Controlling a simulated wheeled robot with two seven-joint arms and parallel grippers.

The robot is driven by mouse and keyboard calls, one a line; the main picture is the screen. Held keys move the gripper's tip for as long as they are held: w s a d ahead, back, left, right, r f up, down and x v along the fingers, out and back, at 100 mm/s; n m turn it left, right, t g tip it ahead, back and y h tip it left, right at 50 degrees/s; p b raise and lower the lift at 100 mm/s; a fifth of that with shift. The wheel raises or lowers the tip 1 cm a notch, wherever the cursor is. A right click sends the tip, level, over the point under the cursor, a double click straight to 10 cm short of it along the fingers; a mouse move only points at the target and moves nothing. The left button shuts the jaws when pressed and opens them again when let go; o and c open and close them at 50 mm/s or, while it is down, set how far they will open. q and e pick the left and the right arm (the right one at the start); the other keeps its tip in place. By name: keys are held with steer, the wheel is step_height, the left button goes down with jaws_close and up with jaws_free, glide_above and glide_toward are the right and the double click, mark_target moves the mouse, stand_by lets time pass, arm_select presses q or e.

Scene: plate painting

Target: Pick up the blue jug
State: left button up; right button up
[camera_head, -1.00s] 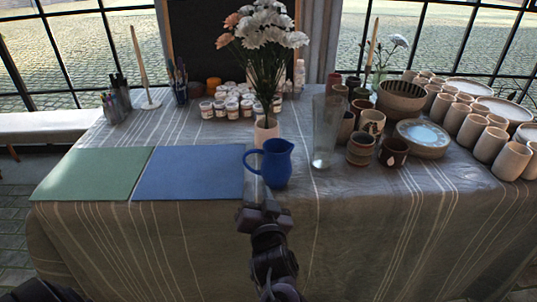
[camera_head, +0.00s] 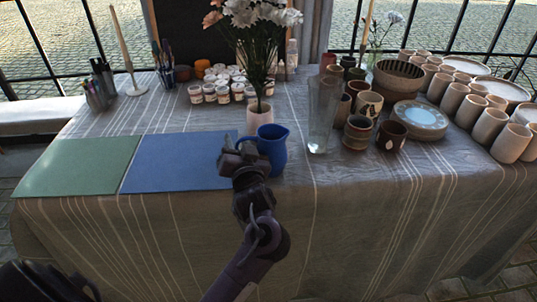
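The blue jug (camera_head: 273,147) stands upright on the cloth-covered table, just right of the blue mat. Its handle side faces left and is mostly hidden by my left gripper. My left gripper (camera_head: 240,148) is at the jug's left side, by the handle, in front of the blue mat's right edge. Its fingers look apart. I cannot tell whether they touch the handle. The jug has not left the table. My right gripper is not in view.
A white vase of flowers (camera_head: 259,115) stands right behind the jug. A tall clear glass (camera_head: 322,120) stands to its right, with cups and bowls beyond. The blue mat (camera_head: 175,165) and green mat (camera_head: 75,168) lie bare on the left. Paint jars (camera_head: 222,93) stand behind.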

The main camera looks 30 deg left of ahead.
arm_select(q)
steer(key=shift+c, duration=0.2)
jaws_close()
steer(key=shift+r, duration=0.1)
stand_by(1.0)
